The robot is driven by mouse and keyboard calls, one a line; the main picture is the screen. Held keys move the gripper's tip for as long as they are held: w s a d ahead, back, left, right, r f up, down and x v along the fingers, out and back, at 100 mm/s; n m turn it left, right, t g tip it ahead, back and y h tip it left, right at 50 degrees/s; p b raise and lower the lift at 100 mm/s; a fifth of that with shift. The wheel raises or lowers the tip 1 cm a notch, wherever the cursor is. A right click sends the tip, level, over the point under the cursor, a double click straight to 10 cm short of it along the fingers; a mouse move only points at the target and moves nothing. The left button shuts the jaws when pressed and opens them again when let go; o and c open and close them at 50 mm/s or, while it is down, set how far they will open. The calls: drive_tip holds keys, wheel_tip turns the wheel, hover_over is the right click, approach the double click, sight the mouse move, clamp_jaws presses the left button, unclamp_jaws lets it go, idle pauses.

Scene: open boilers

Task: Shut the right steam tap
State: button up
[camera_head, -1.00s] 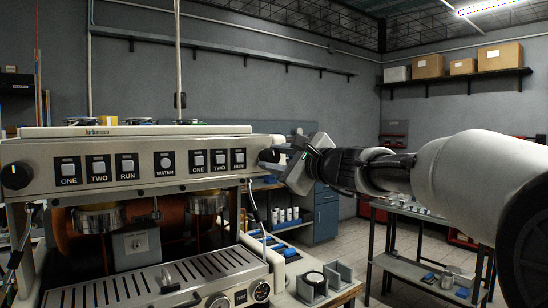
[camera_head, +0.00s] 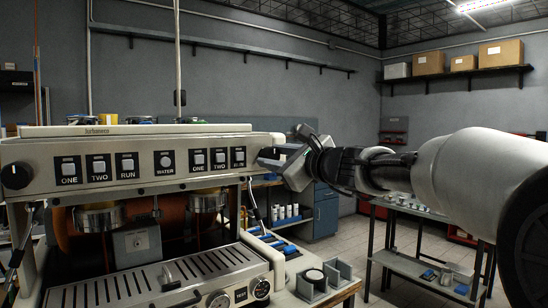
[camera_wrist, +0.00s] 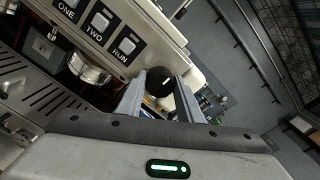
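The right steam tap is a round black knob with a white mark, at the right end of the machine's front panel. In the wrist view the knob (camera_wrist: 160,81) sits between my two finger tips. My gripper (camera_wrist: 162,92) is open, with one finger on each side of the knob; I cannot tell if either touches it. In the head view my gripper (camera_head: 284,158) is at the panel's right end, and its fingers largely hide the knob. The espresso machine (camera_head: 135,165) has a matching black left knob (camera_head: 16,175) at its other end.
Labelled push buttons (camera_head: 199,159) line the panel just left of my gripper. A grey holder (camera_head: 318,280) stands on the counter at right. A metal table (camera_head: 430,265) stands behind my arm.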

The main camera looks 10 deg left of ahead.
drive_tip(key=o, duration=0.4)
drive_tip(key=b+v, duration=0.1)
drive_tip(key=v, duration=1.6)
drive_tip(key=shift+s+d, duration=0.15)
drive_tip(key=shift+s, duration=0.05)
